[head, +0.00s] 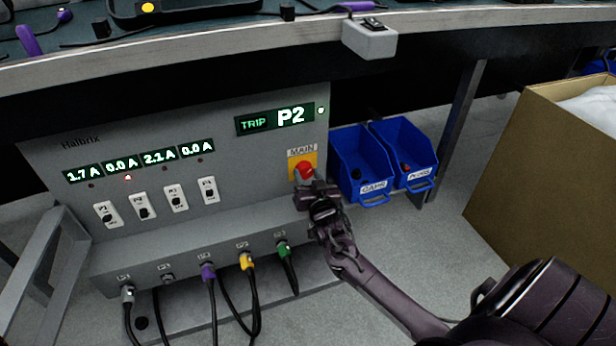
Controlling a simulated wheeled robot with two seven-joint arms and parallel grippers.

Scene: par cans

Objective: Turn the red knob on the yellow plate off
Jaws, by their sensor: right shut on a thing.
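The red knob (305,171) sits on the yellow plate (294,161) under the label MAIN, at the right side of the grey Halbrix panel (230,150). My right gripper (306,182) is at the knob, shut on it, and hides its lower part and part of the plate. The knob's exact angle cannot be told. The green display (276,119) above reads TRIP P2, with a small lit lamp (321,110) beside it. The smaller displays (139,161) read 1.7 A, 0.0 A, 2.1 A and 0.0 A. My left gripper is not in view.
Several white-plated switches (176,198) are on the panel's left. Cables with purple, yellow (246,262) and green plugs hang from the ledge below. Blue bins (360,165) stand right of the panel, and a cardboard box (545,165) is farther right. A table edge (200,50) overhangs above.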

